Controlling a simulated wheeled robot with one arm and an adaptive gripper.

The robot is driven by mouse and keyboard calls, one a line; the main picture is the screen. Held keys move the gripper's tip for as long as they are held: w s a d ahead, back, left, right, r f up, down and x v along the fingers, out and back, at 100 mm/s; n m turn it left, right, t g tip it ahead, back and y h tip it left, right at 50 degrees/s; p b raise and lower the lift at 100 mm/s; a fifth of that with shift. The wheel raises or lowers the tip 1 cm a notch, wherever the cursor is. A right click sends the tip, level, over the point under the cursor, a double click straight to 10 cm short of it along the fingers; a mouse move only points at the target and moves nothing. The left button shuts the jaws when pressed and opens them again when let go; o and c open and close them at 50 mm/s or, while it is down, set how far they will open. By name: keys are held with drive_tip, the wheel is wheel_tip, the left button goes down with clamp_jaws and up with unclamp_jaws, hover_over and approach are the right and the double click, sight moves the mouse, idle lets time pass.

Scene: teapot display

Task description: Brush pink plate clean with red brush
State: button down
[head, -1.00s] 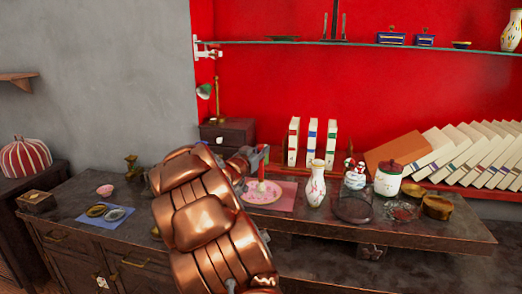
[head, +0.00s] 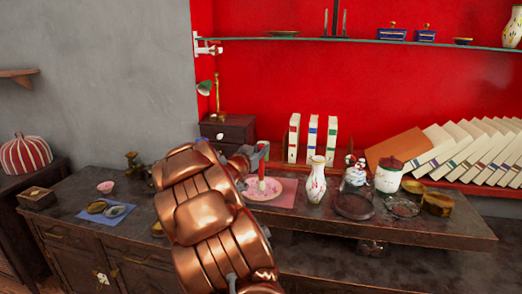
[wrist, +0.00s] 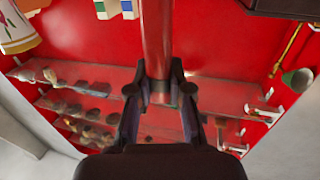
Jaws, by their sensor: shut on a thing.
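The pink plate (head: 273,194) lies on a pinkish-red mat (head: 290,188) on the dark sideboard, right of my arm in the head view. My gripper (head: 246,158) is above the plate and shut on the red brush (head: 262,160). The brush points down, its pale lower end at the plate; I cannot tell whether it touches. In the wrist view the red handle (wrist: 156,40) runs up between the fingers of my gripper (wrist: 160,95). The plate is not visible there.
A dark drawer box (head: 228,130) with a green lamp (head: 204,88) stands behind. A blue mat (head: 106,214) with small dishes lies left.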

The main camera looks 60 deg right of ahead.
drive_tip(key=shift+f+b, duration=0.3)
drive_tip(key=shift+f, duration=0.45)
idle(0.3)
